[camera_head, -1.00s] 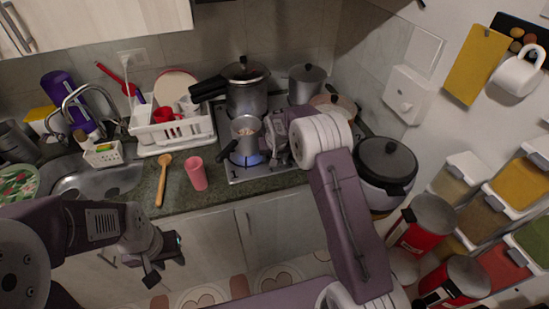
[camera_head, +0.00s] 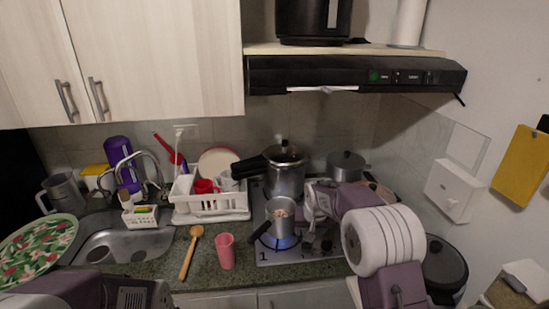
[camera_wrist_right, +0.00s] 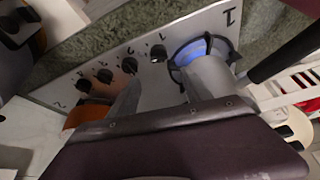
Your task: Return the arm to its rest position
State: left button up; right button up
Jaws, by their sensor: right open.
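My right arm (camera_head: 383,240) reaches in from the lower right of the head view, its wrist end beside the small pot (camera_head: 280,211) on the lit burner. The pot has a black handle and pale contents. In the right wrist view my right gripper (camera_wrist_right: 163,88) is open over the stove front, its two grey fingers apart with nothing clearly between them. Its fingertips are hard to make out in the head view. Only part of my left arm (camera_head: 130,294) shows at the lower left; its gripper is out of the head view.
A pressure cooker (camera_head: 285,175) and a lidded pot (camera_head: 347,166) stand behind. A dish rack (camera_head: 212,205), wooden spoon (camera_head: 189,255) and pink cup (camera_head: 226,252) are to the left. The range hood (camera_head: 345,76) hangs above. Stove knobs (camera_wrist_right: 105,76) line the stove front.

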jog(key=s+d+r, duration=0.1)
jog(key=s+r, duration=0.2)
jog(key=s, duration=0.7)
jog(key=s+f+g, duration=0.1)
jog(key=s+f, duration=0.3)
jog(key=s, duration=0.5)
jog(key=s+f+n+g, duration=0.1)
jog(key=s+f, duration=0.3)
jog(key=s, duration=0.6)
jog(key=shift+s+a+g+y, duration=0.2)
jog(key=shift+g+y, duration=0.2)
jog(key=shift+g, duration=0.4)
